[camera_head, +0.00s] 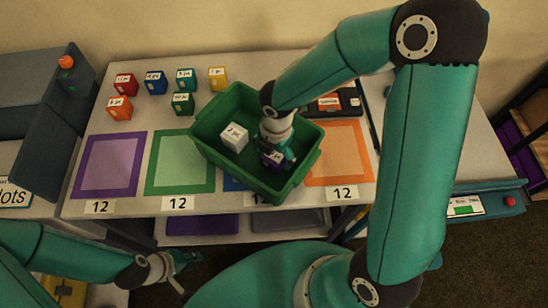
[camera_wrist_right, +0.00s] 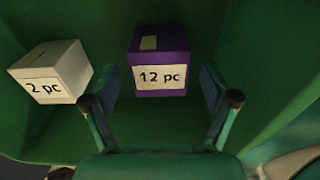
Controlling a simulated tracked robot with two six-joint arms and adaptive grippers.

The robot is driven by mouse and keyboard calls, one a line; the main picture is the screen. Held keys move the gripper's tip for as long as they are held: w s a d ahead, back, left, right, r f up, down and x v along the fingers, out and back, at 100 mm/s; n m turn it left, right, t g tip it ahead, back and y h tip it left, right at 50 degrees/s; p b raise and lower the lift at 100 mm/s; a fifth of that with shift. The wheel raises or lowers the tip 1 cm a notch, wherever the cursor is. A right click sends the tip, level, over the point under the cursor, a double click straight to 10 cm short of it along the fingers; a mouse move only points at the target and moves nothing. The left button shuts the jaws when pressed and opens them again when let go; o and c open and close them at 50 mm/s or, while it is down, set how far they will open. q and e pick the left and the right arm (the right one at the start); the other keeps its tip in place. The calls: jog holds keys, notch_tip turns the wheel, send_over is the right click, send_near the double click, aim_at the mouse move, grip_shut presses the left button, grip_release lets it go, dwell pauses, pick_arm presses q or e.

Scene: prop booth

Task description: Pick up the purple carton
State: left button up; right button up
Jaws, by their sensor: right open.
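The purple carton (camera_wrist_right: 158,62), labelled 12 pc, sits inside the green bin (camera_head: 206,112) on the table. In the head view, only part of the purple carton (camera_head: 266,158) shows, as my right gripper covers the rest. My right gripper (camera_head: 277,154) reaches down into the bin over it. In the right wrist view, my right gripper (camera_wrist_right: 160,98) is open, with the carton ahead between its two fingers and apart from them. My left gripper (camera_head: 183,273) is open and empty, low at the left in front of the table.
A white carton (camera_head: 235,137), labelled 2 pc, lies in the bin left of the purple one. Several coloured cartons stand at the back left. Purple (camera_head: 108,165), green (camera_head: 180,162) and orange (camera_head: 338,152) squares mark the table. A dark case (camera_head: 348,102) lies behind the bin.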

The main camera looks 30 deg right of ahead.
aim_at(274, 154)
jog(key=f, duration=0.3)
jog(key=shift+w+d+f, duration=0.15)
jog(key=shift+w+f, duration=0.05)
jog(key=shift+f, duration=0.15)
jog(key=c, duration=1.3)
jog(key=shift+r, duration=0.15)
